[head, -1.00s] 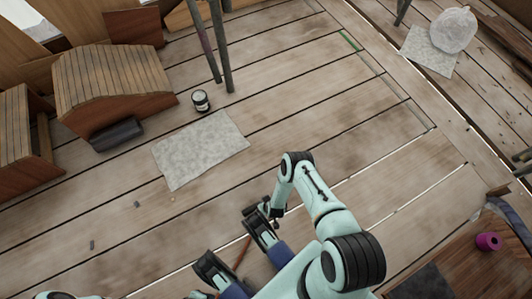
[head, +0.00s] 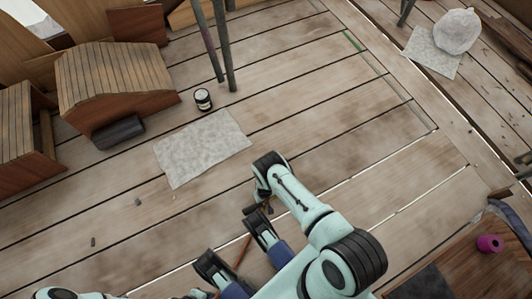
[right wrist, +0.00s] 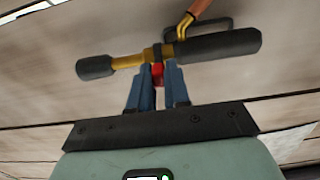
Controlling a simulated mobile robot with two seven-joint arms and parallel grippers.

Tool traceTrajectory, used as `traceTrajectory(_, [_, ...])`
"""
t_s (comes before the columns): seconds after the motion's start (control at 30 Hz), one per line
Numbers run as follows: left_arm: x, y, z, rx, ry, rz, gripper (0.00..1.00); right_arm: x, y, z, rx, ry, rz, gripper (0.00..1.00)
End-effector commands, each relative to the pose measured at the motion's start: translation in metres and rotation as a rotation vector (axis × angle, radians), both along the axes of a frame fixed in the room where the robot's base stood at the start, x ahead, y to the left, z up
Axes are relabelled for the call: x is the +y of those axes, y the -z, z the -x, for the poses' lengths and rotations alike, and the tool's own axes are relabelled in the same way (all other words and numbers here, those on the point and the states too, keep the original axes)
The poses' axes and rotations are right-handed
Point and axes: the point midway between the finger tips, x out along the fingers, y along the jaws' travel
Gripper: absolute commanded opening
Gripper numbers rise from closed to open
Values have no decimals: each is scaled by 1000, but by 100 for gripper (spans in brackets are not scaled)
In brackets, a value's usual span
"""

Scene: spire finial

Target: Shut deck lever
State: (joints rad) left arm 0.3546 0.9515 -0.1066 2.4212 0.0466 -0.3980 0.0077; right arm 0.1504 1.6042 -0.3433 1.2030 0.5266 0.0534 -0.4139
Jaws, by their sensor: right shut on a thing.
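In the right wrist view, a bar-shaped lever with black grips and a yellow middle (right wrist: 130,61) lies across the picture. An orange piece with a yellow end (right wrist: 185,22) meets it from above, beside a dark loop. My right gripper (right wrist: 158,75) has its blue fingers up against the middle of the bar. It is shut on a red part (right wrist: 157,72) there, which the fingers partly hide. In the head view, an orange-brown rod (head: 243,250) shows beside my right arm. My right fingertips cannot be made out there. My left gripper is not in view.
On the plank deck lie a grey sheet (head: 200,150), a small dark jar (head: 203,99) and a black roll (head: 118,132). Slatted wooden boxes (head: 112,80) stand at the upper left, thin poles (head: 224,50) nearby. A wooden surface with a purple spool (head: 490,243) is at lower right.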

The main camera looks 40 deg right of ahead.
Motion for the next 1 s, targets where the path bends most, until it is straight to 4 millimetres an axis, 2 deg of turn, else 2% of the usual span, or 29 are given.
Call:
traceTrajectory(0.4, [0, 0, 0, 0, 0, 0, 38, -2, 2, -9, 178, -1, -44, 0])
traceTrajectory(1.0, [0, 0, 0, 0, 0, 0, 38, -3, 3, -10, 217, 1, -55, 0])
